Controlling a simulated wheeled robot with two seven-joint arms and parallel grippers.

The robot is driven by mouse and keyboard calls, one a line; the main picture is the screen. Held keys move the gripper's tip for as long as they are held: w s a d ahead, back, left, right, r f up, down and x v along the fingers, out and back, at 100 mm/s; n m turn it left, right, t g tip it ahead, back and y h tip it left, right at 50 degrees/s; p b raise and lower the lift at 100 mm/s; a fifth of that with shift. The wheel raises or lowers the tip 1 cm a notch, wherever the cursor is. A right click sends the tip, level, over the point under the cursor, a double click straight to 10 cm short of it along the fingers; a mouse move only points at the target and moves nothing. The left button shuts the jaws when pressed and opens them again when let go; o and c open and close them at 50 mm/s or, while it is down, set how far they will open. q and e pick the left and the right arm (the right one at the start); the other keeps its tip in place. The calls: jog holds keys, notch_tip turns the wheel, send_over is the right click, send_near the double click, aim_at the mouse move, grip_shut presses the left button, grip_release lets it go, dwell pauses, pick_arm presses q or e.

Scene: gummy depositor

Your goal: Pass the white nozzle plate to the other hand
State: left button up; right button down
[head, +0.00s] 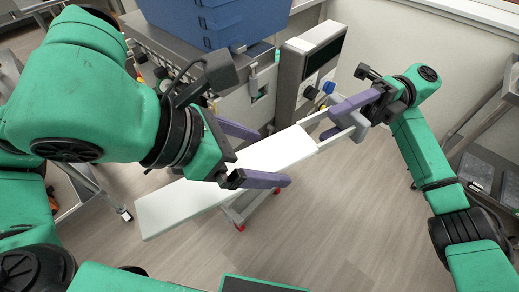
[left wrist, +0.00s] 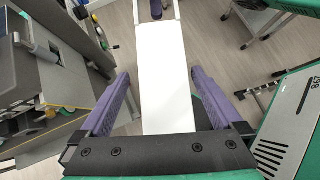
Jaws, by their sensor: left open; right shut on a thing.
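The white nozzle plate (head: 185,202) is a long flat white board in mid-air, slanting from lower left to upper right in the head view. My right gripper (head: 345,118) is shut on its far right end, where two narrow prongs stick out. My left gripper (head: 270,156) is open, with its purple fingers on either side of the plate's middle. In the left wrist view the plate (left wrist: 166,70) runs between the two open fingers (left wrist: 155,100), with a gap visible on each side. The plate's near end is hidden by the gripper body there.
A grey machine (head: 235,105) with a blue bin (head: 215,20) stands behind the plate. A control panel (head: 310,60) rises close to my right gripper. A cart with dark trays (head: 485,170) is at the right. The floor below is mostly clear.

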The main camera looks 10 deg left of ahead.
pick_arm(q)
jog(key=shift+c, duration=0.6)
pick_arm(e)
jog(key=shift+s, duration=0.1)
pick_arm(q)
grip_shut()
pick_arm(e)
jog(key=shift+c, duration=0.6)
grip_release()
